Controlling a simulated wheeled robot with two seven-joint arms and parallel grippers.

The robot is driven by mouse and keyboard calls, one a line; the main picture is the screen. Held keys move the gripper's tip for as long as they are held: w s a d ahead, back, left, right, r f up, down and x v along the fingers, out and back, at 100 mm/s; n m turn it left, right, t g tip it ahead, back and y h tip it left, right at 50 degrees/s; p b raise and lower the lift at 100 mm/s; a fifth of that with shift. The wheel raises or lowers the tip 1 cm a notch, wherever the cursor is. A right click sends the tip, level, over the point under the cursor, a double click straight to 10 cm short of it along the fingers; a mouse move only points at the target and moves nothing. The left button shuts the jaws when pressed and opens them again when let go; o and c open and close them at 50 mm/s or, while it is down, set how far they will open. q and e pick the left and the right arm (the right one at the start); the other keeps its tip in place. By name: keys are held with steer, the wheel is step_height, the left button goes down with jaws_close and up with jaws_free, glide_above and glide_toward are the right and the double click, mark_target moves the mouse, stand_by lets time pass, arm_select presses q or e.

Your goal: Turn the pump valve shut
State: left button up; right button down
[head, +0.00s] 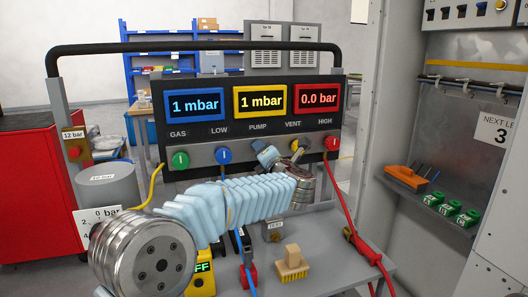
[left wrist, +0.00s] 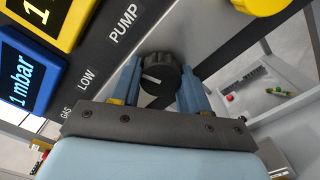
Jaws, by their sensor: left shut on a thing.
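The pump valve is a black round knob (left wrist: 160,74) with a white pointer line, below the PUMP label (left wrist: 124,24) in the left wrist view. The line points to the left in that picture. The knob sits between the two blue fingers of my left gripper (left wrist: 157,88), which is shut on it. In the head view my left gripper (head: 264,152) is at the panel (head: 215,148) under the PUMP label and hides the knob. My right gripper is not in view.
Green (head: 180,160), blue (head: 223,156) and red (head: 332,143) knobs and a yellow vent knob (head: 299,144) line the panel. Displays above read 1 mbar, 1 mbar and 0.0 bar. A wooden-handled brush (head: 292,265) lies on the bench. A grey cabinet (head: 390,130) stands at right.

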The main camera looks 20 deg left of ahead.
arm_select(q)
steer(key=shift+f+m, duration=0.25)
steer(key=shift+m, duration=1.35)
steer(key=o, duration=1)
steer(key=shift+r, duration=0.1)
steer(key=shift+r, duration=0.1)
steer(key=b+v, duration=0.2)
steer(key=v, duration=1.1)
steer(key=shift+s+d+b, duration=0.25)
steer(key=shift+s+b, duration=0.05)
steer(key=shift+s, duration=0.05)
